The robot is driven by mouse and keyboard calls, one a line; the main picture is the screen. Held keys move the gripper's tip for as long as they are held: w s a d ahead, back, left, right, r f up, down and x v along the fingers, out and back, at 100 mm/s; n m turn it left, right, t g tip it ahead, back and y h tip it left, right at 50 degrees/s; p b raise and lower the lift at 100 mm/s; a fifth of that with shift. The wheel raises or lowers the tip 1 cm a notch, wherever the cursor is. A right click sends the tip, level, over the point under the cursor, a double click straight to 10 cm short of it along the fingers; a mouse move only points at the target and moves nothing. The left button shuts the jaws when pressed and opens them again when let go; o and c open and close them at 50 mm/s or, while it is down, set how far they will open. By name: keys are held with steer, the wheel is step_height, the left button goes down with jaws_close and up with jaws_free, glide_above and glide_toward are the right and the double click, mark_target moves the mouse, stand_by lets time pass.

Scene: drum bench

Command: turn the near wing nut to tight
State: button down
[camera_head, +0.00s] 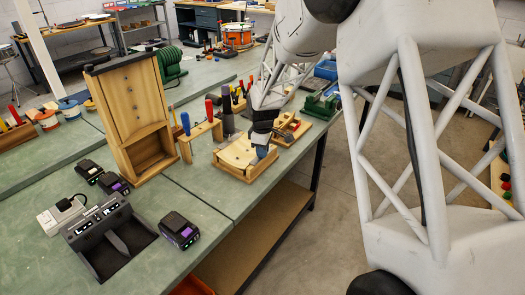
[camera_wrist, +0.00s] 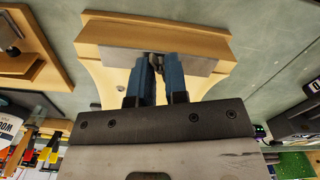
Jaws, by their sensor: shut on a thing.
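A low wooden fixture (camera_head: 232,160) sits on the green bench near its front edge, and in the wrist view its pale wooden body (camera_wrist: 105,28) carries a grey metal strip (camera_wrist: 195,63). My gripper (camera_head: 263,152) reaches down onto the fixture's right part. In the wrist view the blue fingers of my gripper (camera_wrist: 157,68) are close together, shut on a small grey metal wing nut (camera_wrist: 154,58) at the strip. The fingers hide most of the nut, so its angle cannot be told. No other wing nut shows clearly.
A tall wooden cabinet (camera_head: 129,105) stands left of the fixture. A wooden rack (camera_head: 201,134) with screwdrivers is just behind it. A green tool (camera_head: 320,104) lies to the right. Black battery packs (camera_head: 179,230) and a charger (camera_head: 105,235) are at the front left.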

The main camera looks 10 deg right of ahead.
steer(key=m, duration=1.2)
steer(key=shift+m, duration=0.4)
steer(key=m, duration=1.3)
steer(key=c, duration=1.1)
jaws_free()
steer(key=shift+c, duration=0.2)
steer(key=shift+r, duration=0.1)
